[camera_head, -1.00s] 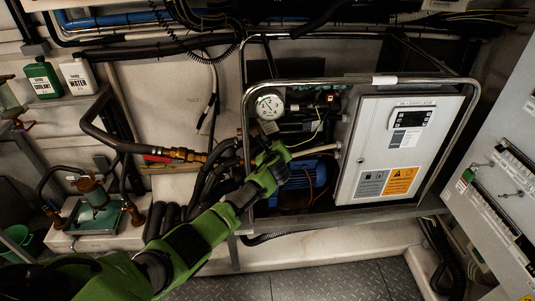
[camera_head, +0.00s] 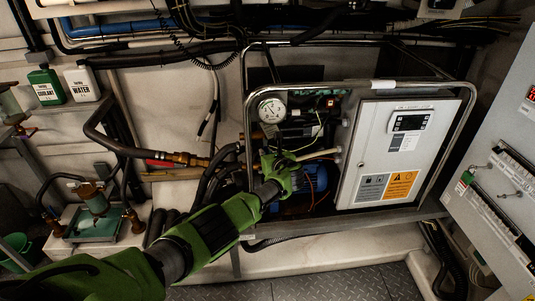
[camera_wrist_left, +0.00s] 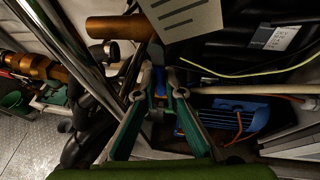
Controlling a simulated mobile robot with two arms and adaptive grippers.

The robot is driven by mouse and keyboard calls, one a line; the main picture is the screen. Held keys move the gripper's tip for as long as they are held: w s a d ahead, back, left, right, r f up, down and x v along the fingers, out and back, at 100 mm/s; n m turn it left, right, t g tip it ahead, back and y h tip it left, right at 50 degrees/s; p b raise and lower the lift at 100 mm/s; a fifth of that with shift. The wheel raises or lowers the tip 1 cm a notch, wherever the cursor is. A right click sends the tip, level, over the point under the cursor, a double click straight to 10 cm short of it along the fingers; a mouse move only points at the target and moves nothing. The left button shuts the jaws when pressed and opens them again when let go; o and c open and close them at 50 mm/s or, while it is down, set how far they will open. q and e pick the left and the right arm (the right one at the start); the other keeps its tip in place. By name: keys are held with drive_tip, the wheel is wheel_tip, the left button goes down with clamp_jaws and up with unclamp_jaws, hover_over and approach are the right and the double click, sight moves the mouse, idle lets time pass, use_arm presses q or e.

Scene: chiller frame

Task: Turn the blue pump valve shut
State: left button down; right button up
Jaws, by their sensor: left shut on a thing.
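My left gripper (camera_head: 279,160) reaches into the left part of the chiller frame, below the round gauge (camera_head: 271,109). In the left wrist view its two green fingers (camera_wrist_left: 158,80) come close together at the tips, shut on a small blue piece (camera_wrist_left: 160,90), which I take as the blue pump valve. Most of the valve is hidden by the fingers, and the head view does not show it. How far it is turned cannot be told. The blue pump motor (camera_head: 314,178) sits just right of the gripper, and also shows in the left wrist view (camera_wrist_left: 235,116). My right gripper is not in view.
A metal tube frame (camera_head: 247,130) surrounds the unit. A white control box (camera_head: 399,150) stands right of the gripper. Black hoses and a brass fitting (camera_head: 183,158) lie to the left. A copper pipe (camera_wrist_left: 115,27) and a pale rod (camera_wrist_left: 240,90) run near the fingers.

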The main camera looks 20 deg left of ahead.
use_arm(q)
drive_tip(key=shift+s+a+f, duration=0.1)
idle(0.3)
drive_tip(key=c, duration=2.1)
unclamp_jaws()
drive_tip(key=v, duration=1.2)
